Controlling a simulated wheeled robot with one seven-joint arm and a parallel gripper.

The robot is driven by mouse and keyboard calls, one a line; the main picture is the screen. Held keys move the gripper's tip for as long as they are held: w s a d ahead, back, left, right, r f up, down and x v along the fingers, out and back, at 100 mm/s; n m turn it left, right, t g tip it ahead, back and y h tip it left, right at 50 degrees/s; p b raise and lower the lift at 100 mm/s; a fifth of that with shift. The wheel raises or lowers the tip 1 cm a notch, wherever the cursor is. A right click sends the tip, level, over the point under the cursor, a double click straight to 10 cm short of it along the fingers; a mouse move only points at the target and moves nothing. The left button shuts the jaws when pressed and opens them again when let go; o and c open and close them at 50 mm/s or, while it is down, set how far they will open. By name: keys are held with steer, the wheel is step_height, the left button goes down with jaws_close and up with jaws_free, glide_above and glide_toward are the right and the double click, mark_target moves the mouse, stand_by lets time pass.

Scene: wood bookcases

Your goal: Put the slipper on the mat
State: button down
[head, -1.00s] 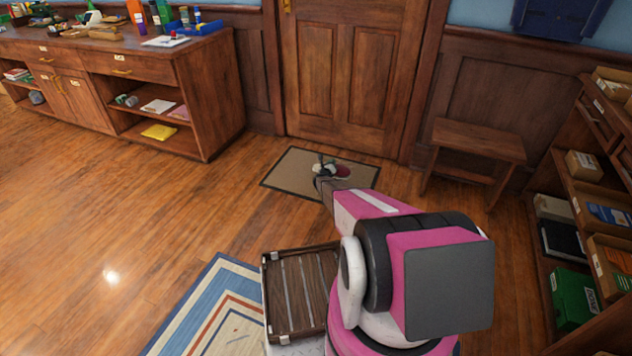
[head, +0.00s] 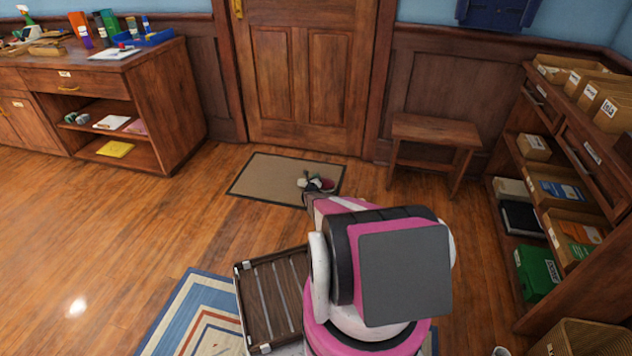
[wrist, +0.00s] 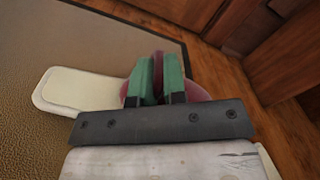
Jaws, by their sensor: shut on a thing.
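The slipper (wrist: 80,91) has a pale cream sole and a dark red upper, and shows in the wrist view between and beyond my fingers. My gripper (wrist: 158,80), with green finger pads, is shut on the red part. In the head view the slipper (head: 327,184) and my gripper (head: 313,184) are over the right part of the mat (head: 262,180), a tan mat with a dark border before the door. I cannot tell whether the slipper touches the mat. My arm hides part of the mat's near right edge.
A wooden door (head: 305,75) stands behind the mat. A small wooden bench (head: 435,130) is to its right, and shelves with boxes (head: 560,190) stand further right. A wooden cabinet (head: 170,100) is at the left. Bare floor lies left of the mat.

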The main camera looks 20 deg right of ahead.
steer(key=shift+f, duration=1.15)
steer(key=shift+f, duration=0.1)
steer(key=c, duration=1.2)
jaws_free()
